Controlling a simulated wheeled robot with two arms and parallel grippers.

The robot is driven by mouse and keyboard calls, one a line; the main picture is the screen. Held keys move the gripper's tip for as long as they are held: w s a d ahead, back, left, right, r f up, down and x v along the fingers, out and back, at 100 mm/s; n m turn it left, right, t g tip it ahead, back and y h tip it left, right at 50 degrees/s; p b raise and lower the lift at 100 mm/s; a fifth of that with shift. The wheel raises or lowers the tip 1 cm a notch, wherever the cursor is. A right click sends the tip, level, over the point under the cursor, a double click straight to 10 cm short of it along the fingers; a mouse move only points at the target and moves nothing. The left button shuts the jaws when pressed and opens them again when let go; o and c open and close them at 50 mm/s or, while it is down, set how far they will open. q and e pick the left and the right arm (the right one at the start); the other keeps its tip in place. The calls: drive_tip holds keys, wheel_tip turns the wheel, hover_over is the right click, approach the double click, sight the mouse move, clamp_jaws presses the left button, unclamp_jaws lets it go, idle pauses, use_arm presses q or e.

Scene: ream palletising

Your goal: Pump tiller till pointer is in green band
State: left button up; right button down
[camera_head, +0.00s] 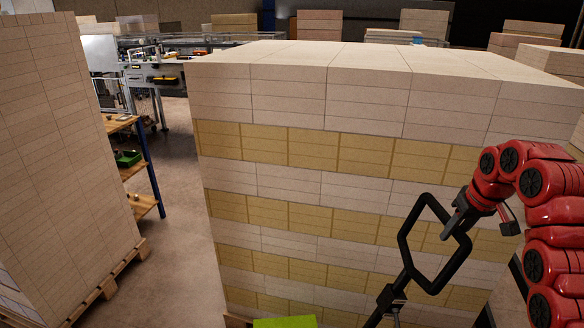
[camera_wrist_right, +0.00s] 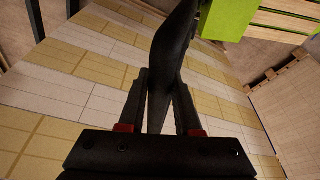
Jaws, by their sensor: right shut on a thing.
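The black tiller (camera_head: 404,248) stands in front of the large ream stack, its looped handle tilted up to the right. My right gripper (camera_head: 457,220) is shut on the right side of the loop. In the right wrist view the dark tiller bar (camera_wrist_right: 172,60) runs between the gripper's two fingers (camera_wrist_right: 160,95). A lime-green part (camera_head: 284,322) shows at the bottom edge of the head view, and lime green also shows at the top of the wrist view (camera_wrist_right: 229,18). No pointer or green band can be seen. My left gripper is out of view.
A large stack of white and tan reams (camera_head: 310,150) fills the middle, close behind the tiller. Another stack (camera_head: 60,150) stands on a wooden pallet (camera_head: 110,275) at left. Bare floor (camera_head: 165,250) lies between them. A shelf with a green bin (camera_head: 128,158) stands behind.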

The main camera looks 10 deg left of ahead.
drive_tip(key=shift+w+d+r, duration=0.1)
drive_tip(key=shift+r, duration=0.05)
drive_tip(key=s+a+r, duration=0.1)
drive_tip(key=s+a, duration=0.1)
drive_tip(key=a, duration=0.4)
drive_tip(key=s+a+r, duration=0.1)
drive_tip(key=s+a, duration=0.1)
drive_tip(key=a, duration=0.4)
drive_tip(key=shift+s+a+r+p, duration=0.15)
drive_tip(key=shift+a+r+p, duration=0.15)
drive_tip(key=shift+a+p, duration=0.1)
drive_tip(key=a, duration=0.1)
drive_tip(key=s+a, duration=0.1)
drive_tip(key=a, duration=0.2)
drive_tip(key=shift+s+a+r, duration=0.15)
drive_tip(key=shift+s+a, duration=0.1)
drive_tip(key=shift+a, duration=0.1)
drive_tip(key=shift+r, duration=0.1)
